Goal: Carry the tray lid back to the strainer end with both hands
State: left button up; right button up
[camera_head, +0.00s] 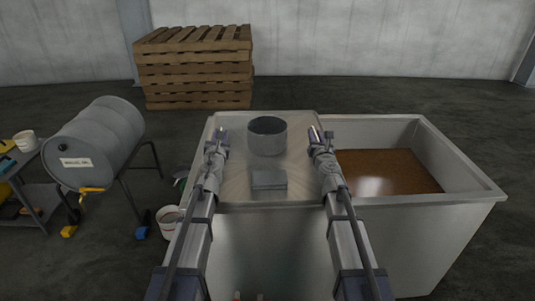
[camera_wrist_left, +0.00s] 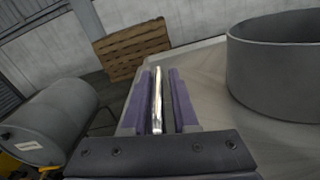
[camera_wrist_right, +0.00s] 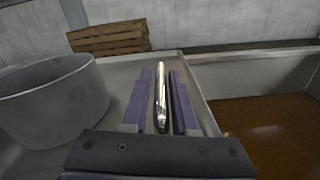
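The pale grey tray lid (camera_head: 300,172) covers the left part of the large tank. A grey open cylinder (camera_head: 267,140) and a small grey block (camera_head: 268,180) are on it. My left gripper (camera_head: 222,138) is at the lid's left side, its fingers either side of a shiny metal bar (camera_wrist_left: 158,100). My right gripper (camera_head: 315,136) is at the right side, its fingers either side of a second shiny bar (camera_wrist_right: 161,100). Gaps show between fingers and bars, so both grippers look open around them. The bars' lower ends are hidden by the grippers.
The tank (camera_head: 460,175) is open on the right, with brown liquid (camera_head: 385,172) inside. A grey drum (camera_head: 100,140) on a stand, a white bucket (camera_head: 168,220) and a small table (camera_head: 40,195) are to the left. Wooden pallets (camera_head: 195,70) stand behind.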

pick_arm(q)
jog(key=o, duration=0.3)
jog(key=shift+a, duration=0.1)
pick_arm(e)
jog(key=shift+o, duration=1.4)
jog(key=shift+d, duration=0.1)
pick_arm(q)
jog(key=shift+s, duration=0.1)
jog(key=s, duration=1.2)
jog(key=shift+d, duration=0.3)
jog(key=shift+w, duration=0.1)
pick_arm(e)
jog(key=s, duration=1.2)
jog(key=shift+s+d, duration=0.1)
jog(key=shift+d, duration=0.15)
jog(key=shift+r, duration=0.1)
